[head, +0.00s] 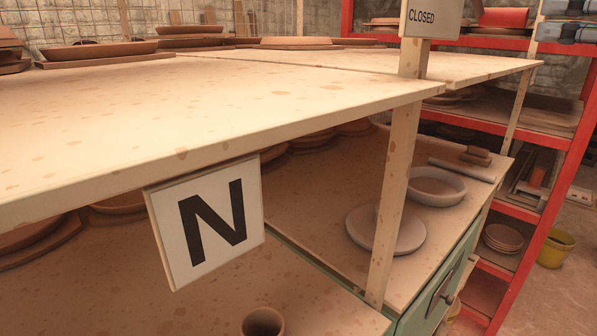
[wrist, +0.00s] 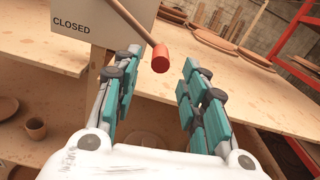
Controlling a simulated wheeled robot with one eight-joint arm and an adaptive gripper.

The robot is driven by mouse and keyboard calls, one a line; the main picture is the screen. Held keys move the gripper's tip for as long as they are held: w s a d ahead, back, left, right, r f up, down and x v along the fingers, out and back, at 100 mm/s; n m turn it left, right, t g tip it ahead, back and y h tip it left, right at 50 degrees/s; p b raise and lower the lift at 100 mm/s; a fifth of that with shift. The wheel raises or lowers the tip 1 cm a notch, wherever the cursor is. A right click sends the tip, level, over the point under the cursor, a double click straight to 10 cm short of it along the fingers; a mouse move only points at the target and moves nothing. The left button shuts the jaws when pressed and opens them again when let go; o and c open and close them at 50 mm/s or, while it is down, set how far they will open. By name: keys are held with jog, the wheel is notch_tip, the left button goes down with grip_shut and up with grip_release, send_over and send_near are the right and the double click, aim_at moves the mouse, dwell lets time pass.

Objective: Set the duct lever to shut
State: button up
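My gripper (wrist: 161,66) is open and empty, with teal-padded fingers spread on either side of the knob in the picture. The knob appears near the fingertips, touching neither; its depth is hard to tell. The lever's pivot is out of view. The head view does not clearly show my gripper or the lever.
A wooden shelf unit (head: 300,100) with clay plates fills the head view. A wooden post (head: 392,200) stands below the CLOSED plate. A sign with N (head: 212,222) hangs at the shelf's front edge. A red rack (head: 570,180) stands at the right.

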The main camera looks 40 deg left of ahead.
aim_at(518, 17)
jog(key=a, duration=0.5)
jog(key=shift+w+a+p, duration=0.3)
jog(key=shift+w+p, duration=0.05)
jog(key=shift+p, duration=0.05)
grip_shut()
